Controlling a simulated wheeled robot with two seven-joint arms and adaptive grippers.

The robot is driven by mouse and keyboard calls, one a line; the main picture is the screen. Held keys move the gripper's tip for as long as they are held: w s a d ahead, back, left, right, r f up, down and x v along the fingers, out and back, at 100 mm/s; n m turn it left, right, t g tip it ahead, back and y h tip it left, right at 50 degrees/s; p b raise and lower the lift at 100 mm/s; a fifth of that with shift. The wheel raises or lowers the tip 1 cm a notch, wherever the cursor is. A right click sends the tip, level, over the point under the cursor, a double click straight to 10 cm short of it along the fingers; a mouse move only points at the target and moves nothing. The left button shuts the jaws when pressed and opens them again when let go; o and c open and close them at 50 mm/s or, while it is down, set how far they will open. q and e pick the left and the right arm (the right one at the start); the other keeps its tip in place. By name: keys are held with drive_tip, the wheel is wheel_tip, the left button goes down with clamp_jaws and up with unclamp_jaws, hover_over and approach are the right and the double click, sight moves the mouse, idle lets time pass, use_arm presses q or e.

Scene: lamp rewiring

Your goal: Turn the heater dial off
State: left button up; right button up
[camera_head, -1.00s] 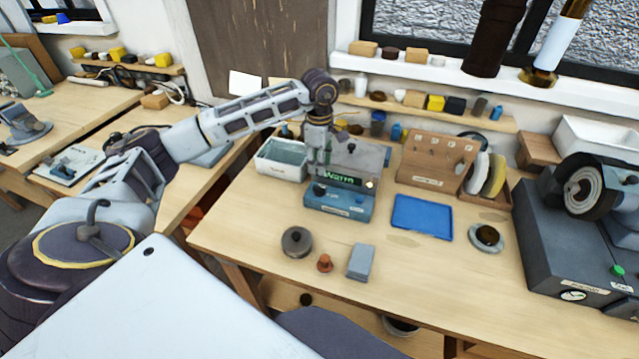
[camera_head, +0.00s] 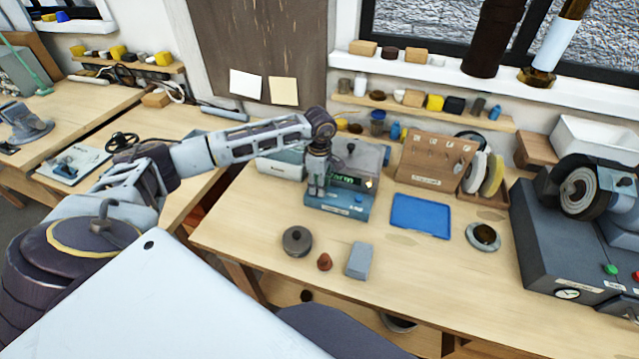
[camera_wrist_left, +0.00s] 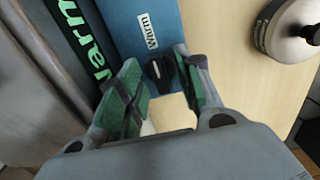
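The heater (camera_head: 352,204) is a blue and grey box on the bench, with a green-lit display panel (camera_head: 358,182). My left gripper (camera_head: 316,192) is at the front left of the heater and hides the dial in the head view. In the wrist view its green-padded fingers (camera_wrist_left: 157,62) are apart, one on each side of the dial. Contact cannot be told. My right gripper is not in view.
A round grey lidded pot (camera_head: 297,241), a small reddish-brown piece (camera_head: 325,262) and a grey block (camera_head: 359,261) stand in front of the heater. A blue tray (camera_head: 421,216) lies to its right. A pale bin (camera_head: 282,164) stands behind left. The bench front is mostly clear.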

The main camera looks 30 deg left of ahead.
use_arm(q)
clamp_jaws()
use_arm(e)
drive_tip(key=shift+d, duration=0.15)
